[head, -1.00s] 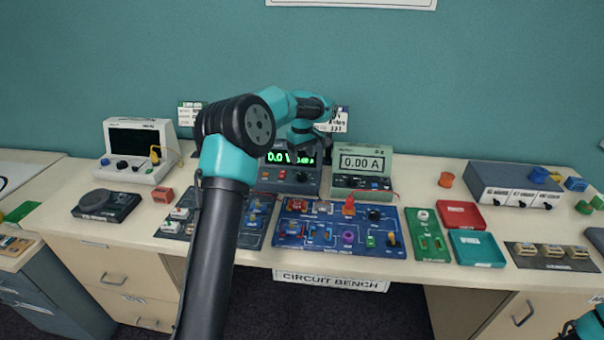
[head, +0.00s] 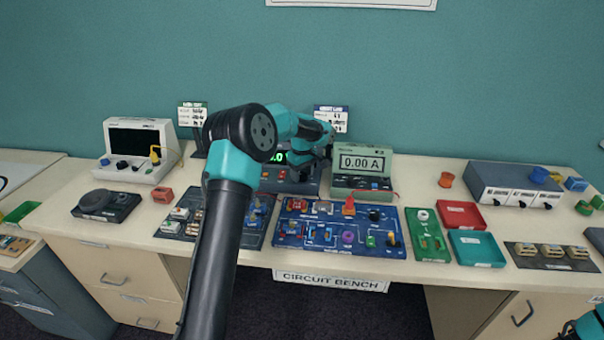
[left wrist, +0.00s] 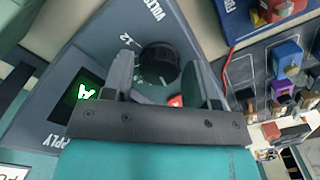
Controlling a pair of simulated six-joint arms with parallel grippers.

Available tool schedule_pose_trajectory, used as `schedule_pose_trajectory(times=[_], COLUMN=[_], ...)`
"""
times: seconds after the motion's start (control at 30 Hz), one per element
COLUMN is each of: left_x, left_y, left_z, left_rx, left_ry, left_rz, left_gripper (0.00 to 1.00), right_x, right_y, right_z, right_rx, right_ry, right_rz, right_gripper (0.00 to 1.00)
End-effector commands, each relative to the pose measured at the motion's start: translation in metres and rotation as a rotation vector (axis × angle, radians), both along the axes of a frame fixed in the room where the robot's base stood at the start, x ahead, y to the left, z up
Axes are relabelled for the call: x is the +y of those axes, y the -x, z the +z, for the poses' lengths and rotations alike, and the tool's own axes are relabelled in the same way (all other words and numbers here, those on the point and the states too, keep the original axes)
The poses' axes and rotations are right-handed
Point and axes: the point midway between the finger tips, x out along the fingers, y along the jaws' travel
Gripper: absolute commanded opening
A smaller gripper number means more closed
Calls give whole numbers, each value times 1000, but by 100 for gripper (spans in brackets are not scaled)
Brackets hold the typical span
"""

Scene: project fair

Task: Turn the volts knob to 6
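The power supply (head: 290,186) stands at the back middle of the bench, largely hidden behind my left arm and gripper in the head view. Part of its green display shows there. In the left wrist view its black ridged volts knob (left wrist: 158,58) sits near the "VOLTS" lettering, with a "12" mark beside it. I cannot read the knob's pointer. My left gripper (left wrist: 157,72) is open, one finger on either side of the knob in that view. I cannot tell whether the fingers touch it. In the head view my left gripper (head: 306,158) is over the supply's front.
A green ammeter (head: 361,165) reading 0.00 A stands close to the right of the supply. A blue circuit board (head: 338,248) lies in front. A red button (left wrist: 174,101) is near the knob. My right arm shows only at the lower right corner.

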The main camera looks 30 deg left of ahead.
Motion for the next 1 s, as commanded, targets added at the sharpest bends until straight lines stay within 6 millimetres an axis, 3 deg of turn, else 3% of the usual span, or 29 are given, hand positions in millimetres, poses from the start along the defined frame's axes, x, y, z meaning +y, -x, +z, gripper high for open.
schedule_pose_trajectory(times=[0.4,0.73,1.0], left_x=[0,0,0], left_y=[0,0,0], left_z=[0,0,0], left_rx=[0,0,0], left_ry=[0,0,0], left_rz=[0,-37,-168], left_gripper=[16,16,16], right_x=[0,0,0], right_y=[0,0,0], right_z=[0,0,0], right_rx=[0,0,0], right_ry=[0,0,0], right_rz=[0,0,0], right_gripper=[43,43,43])
